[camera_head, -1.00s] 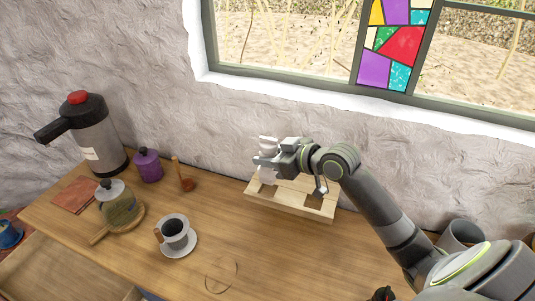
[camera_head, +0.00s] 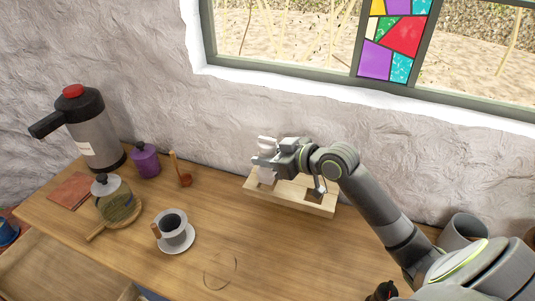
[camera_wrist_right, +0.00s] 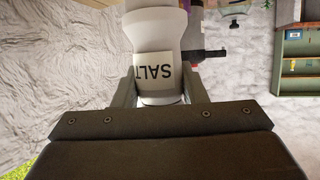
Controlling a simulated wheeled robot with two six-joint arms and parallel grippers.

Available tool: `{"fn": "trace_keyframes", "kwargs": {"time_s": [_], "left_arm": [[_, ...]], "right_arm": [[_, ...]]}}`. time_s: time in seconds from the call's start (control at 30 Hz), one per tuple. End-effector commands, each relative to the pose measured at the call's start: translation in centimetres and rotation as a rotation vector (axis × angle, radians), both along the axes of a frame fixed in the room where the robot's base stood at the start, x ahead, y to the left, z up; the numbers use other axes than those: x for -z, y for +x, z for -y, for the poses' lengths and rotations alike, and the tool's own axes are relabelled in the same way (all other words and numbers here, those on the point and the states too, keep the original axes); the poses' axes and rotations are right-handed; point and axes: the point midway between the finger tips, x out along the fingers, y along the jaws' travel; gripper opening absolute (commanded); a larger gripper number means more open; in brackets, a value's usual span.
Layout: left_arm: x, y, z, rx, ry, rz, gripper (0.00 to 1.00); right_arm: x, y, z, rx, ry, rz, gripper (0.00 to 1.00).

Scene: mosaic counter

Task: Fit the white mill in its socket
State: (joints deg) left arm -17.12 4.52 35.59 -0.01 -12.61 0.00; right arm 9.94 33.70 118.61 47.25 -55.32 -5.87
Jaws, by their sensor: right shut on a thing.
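The white mill (camera_head: 266,172) stands upright at the left end of a pale wooden rack (camera_head: 292,204) by the wall. In the right wrist view the mill (camera_wrist_right: 155,50) carries a label reading SALT. My right gripper (camera_head: 263,163) is shut on the mill, with a finger on either side of it. The mill's lower end is at the rack's left opening; I cannot tell whether it is seated there. A dark square opening (camera_head: 314,195) shows toward the rack's right end. My left gripper is not in view.
A grey pump flask (camera_head: 95,135), purple canister (camera_head: 145,160), glass jar (camera_head: 117,204) on a round board and a wooden scoop (camera_head: 184,180) stand left. A cup (camera_head: 172,224) on a saucer is in front. A thin ring (camera_head: 220,270) lies on the counter.

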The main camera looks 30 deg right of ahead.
Motion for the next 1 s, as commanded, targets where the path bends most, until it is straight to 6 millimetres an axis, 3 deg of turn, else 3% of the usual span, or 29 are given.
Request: {"fn": "trace_keyframes", "kwargs": {"time_s": [1.0], "left_arm": [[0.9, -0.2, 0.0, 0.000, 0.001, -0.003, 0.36]], "right_arm": [[1.4, 0.0, 0.0, 0.000, 0.000, 0.001, 0.11]]}}
